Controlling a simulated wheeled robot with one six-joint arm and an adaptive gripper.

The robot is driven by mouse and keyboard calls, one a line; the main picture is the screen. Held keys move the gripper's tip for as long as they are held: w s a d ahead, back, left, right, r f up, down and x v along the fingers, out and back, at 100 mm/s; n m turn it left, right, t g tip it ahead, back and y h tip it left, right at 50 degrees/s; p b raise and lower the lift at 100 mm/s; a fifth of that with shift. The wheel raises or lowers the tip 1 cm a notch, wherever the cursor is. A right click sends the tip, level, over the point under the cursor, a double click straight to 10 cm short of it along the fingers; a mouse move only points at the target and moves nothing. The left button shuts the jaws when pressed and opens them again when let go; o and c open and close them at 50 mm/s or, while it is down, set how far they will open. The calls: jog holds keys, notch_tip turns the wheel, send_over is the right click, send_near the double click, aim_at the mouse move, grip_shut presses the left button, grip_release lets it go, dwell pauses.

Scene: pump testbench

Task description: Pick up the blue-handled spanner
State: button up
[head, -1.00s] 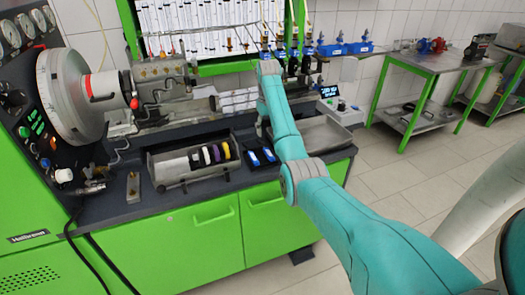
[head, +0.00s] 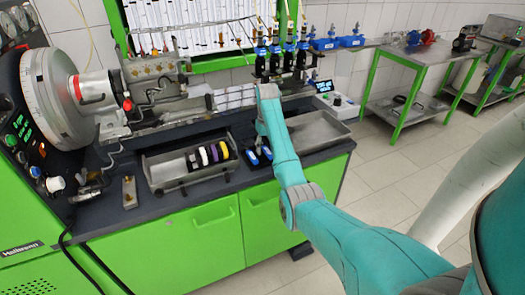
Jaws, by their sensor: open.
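No spanner shows clearly. Two small blue-handled items (head: 259,156) lie side by side in a dark holder on the bench, right of a grey metal tray (head: 190,182). They are too small to tell whether one is the spanner. My gripper (head: 262,138) is above the bench, just behind and above the blue items. It is open, with no object seen in it. My teal forearm partly hides it and the bench behind it.
The grey tray holds several round pieces (head: 213,154), black, white, purple and yellow. An empty shallow metal tray (head: 318,133) lies to the right. The pump rig with a large disc (head: 58,97) stands at left. Green-legged tables (head: 398,62) stand further right.

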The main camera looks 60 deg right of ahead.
grip_shut()
jog(key=shift+r, duration=0.1)
